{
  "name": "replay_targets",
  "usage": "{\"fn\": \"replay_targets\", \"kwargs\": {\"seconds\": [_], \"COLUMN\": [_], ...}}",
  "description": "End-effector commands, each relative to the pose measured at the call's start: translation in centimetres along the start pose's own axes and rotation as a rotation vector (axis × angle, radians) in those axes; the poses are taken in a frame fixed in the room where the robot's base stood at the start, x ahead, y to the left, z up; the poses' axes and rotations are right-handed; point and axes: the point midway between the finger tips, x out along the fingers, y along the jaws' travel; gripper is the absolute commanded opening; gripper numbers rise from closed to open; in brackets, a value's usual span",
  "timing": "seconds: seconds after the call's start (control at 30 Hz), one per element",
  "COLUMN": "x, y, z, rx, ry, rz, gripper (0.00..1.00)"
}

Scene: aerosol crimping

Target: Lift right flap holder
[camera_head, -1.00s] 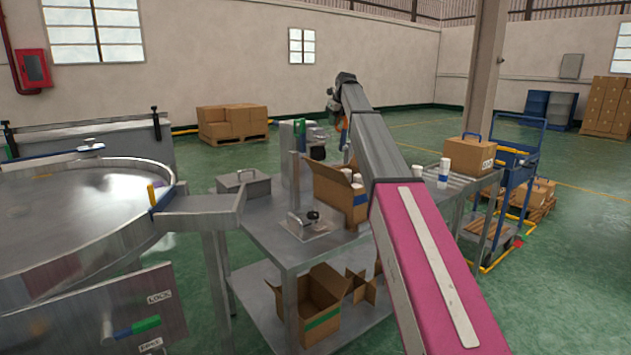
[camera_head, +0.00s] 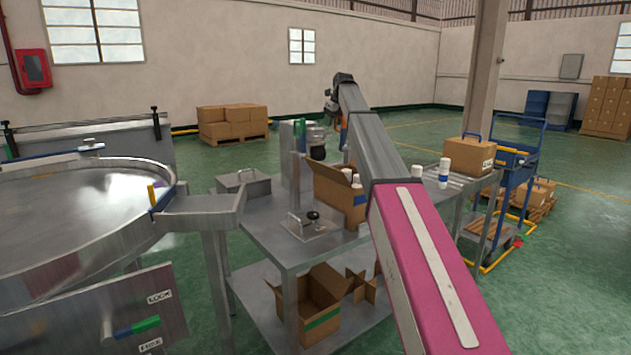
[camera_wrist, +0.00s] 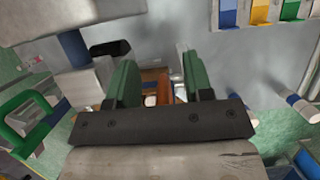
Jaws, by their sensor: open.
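An open brown carton (camera_head: 338,188) with raised flaps stands on the metal table in the head view, partly hidden by my arm. I cannot single out the right flap holder in either view. In the wrist view, my gripper (camera_wrist: 160,78) has its two green fingers apart, with nothing seen held between them. Brown surfaces (camera_wrist: 154,78) that look like part of the carton show beyond the gap between the fingers. In the head view my gripper cannot be clearly made out near the far end of my arm.
The metal table (camera_head: 275,237) also carries a plate with a black knob (camera_head: 313,215), an upright post (camera_head: 295,175) and a lidded metal box (camera_head: 243,182). A large round turntable (camera_head: 70,215) stands left. A roller conveyor with a closed carton (camera_head: 467,153) is right.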

Motion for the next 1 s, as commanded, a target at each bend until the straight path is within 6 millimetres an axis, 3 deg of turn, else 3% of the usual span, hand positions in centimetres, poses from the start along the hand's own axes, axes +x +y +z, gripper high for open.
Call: {"fn": "replay_targets", "kwargs": {"seconds": [0.03,0.37,1.0], "x": [2.0,1.7,-3.5], "y": [0.9,0.9,0.2], "z": [-1.9,-1.8,1.1], "rx": [0.005,0.005,0.003], "ry": [0.034,0.033,0.026], "rz": [0.020,0.020,0.016], "gripper": [0.47,0.47,0.47]}}
